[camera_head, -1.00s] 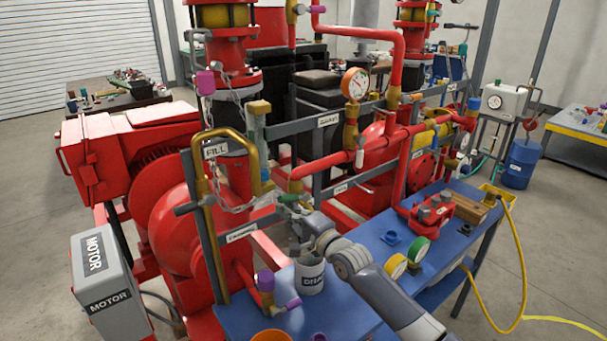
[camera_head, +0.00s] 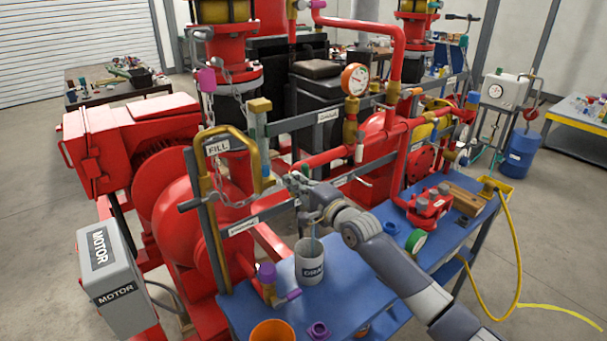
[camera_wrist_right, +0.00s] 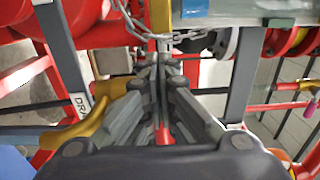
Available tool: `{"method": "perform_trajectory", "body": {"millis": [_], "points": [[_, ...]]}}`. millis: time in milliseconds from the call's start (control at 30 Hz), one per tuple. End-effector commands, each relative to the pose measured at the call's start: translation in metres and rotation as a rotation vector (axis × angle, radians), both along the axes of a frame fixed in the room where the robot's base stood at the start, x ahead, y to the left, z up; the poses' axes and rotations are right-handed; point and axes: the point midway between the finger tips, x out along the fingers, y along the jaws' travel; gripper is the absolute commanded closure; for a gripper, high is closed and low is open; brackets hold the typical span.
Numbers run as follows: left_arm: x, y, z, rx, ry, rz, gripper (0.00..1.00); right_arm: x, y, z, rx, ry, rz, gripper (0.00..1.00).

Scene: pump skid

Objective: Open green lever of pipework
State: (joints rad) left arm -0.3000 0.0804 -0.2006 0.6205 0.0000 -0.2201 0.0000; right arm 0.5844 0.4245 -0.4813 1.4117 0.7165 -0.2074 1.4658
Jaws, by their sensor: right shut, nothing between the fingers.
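I cannot make out a green lever for certain. A small green piece (camera_head: 304,169) shows just behind my right gripper (camera_head: 290,182) in the head view; its shape is too small to tell. My right gripper is shut and empty, in front of the red pipework (camera_head: 325,157) and right of the hanging chain (camera_head: 237,199). In the right wrist view the fingers (camera_wrist_right: 163,62) are together, their tips just below the chain (camera_wrist_right: 190,37). A green band (camera_wrist_right: 278,22) shows at the upper right there, on a pale tube. My left gripper is out of view.
A brass hooked pipe (camera_head: 210,165) stands left of my gripper. Below are the grey drain cup (camera_head: 310,270), a purple-capped fitting (camera_head: 267,275) and an orange cup (camera_head: 272,332) on the blue bench (camera_head: 350,277). A pressure gauge (camera_head: 355,80) stands above the pipework.

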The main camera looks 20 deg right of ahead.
Motion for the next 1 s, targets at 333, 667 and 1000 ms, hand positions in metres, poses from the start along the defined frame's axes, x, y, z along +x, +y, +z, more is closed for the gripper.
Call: {"method": "perform_trajectory", "body": {"millis": [333, 667, 1000], "points": [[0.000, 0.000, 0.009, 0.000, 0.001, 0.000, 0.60, -0.003, 0.006, 0.002, 0.002, 0.001, 0.000, 1.00], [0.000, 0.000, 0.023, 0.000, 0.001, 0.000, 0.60, -0.016, 0.005, 0.002, 0.000, 0.003, -0.001, 1.00], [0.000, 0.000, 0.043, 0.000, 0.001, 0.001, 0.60, -0.048, -0.008, 0.001, -0.002, 0.001, -0.001, 1.00]]}}
